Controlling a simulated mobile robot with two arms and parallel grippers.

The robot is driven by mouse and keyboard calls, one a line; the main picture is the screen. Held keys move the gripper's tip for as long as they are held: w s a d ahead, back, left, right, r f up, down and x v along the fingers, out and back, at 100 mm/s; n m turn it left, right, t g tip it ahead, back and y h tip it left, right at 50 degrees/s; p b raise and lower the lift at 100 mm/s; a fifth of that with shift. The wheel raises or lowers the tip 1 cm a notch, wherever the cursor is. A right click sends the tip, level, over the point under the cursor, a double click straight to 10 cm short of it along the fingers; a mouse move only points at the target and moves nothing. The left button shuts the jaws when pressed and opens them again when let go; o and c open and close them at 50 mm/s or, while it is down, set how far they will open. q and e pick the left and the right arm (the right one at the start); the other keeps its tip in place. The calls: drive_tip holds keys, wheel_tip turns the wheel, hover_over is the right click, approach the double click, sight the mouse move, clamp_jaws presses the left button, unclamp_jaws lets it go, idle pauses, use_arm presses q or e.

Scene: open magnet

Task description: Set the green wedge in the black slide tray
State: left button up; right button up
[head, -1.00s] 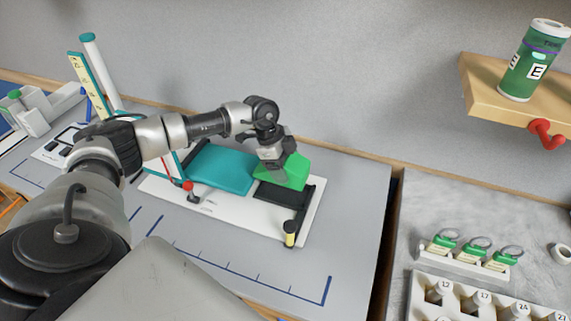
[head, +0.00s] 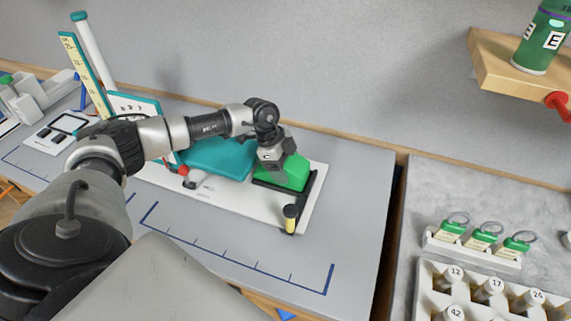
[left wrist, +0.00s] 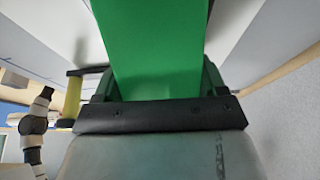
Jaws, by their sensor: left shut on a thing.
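The green wedge (head: 294,174) is held by my left gripper (head: 280,167), which is shut on it. The wedge is over the black slide tray (head: 279,187), at the right end of the white base board (head: 245,204). The tray's dark front edge shows below the wedge. Whether the wedge touches the tray floor I cannot tell. In the left wrist view the wedge (left wrist: 155,45) fills the upper middle, and the tray floor is hidden. My right gripper is not in view.
A teal pad (head: 218,158) lies left of the tray. A red-tipped knob (head: 184,171) is at the board's left.

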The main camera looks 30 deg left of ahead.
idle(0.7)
use_arm(q)
drive_tip(key=shift+f, duration=0.1)
drive_tip(key=o, duration=1)
drive_tip(key=shift+c, duration=0.2)
drive_tip(key=b+v, duration=0.1)
drive_tip(key=v, duration=0.9)
drive_tip(key=shift+r+b, duration=0.4)
drive_tip(key=shift+a, duration=0.1)
